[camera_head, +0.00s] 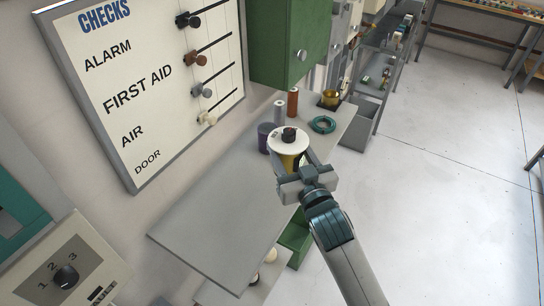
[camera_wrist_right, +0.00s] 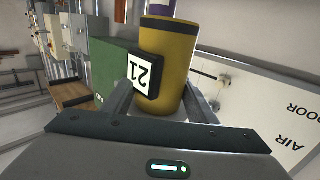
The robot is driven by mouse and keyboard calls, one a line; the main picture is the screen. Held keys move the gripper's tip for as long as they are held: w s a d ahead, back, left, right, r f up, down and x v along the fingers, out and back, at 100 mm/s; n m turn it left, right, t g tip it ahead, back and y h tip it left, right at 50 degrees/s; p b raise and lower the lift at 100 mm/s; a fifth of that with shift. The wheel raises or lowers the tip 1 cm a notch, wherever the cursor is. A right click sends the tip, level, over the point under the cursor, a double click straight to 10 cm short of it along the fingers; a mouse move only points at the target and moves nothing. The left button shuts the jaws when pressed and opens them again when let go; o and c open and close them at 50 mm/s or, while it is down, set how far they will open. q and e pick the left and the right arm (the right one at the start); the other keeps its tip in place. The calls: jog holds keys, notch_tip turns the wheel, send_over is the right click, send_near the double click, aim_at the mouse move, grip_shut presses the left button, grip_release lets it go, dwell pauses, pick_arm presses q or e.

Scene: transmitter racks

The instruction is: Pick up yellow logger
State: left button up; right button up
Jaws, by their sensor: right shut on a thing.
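The yellow logger (camera_wrist_right: 166,50) is a yellow cylinder with a dark block bearing a white "21" label on its side. In the head view the yellow logger (camera_head: 289,162) shows a round white top with a dark knob. My right gripper (camera_head: 296,166) is shut on its body, one finger on each side. The wrist view also shows my right gripper (camera_wrist_right: 160,102) with the fingers flanking the cylinder. The logger is over the grey shelf (camera_head: 215,215); I cannot tell whether its base touches it. My left gripper is not in view.
A purple container (camera_head: 265,137), a grey cylinder (camera_head: 279,111), a brown cylinder (camera_head: 292,102), a teal ring (camera_head: 323,125) and a brass cup (camera_head: 330,98) stand near the logger. A green cabinet (camera_head: 285,45) hangs above. The shelf's near part is bare.

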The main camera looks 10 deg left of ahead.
jog(key=shift+w+d+r, duration=0.3)
jog(key=shift+d+r, duration=0.15)
dwell(0.4)
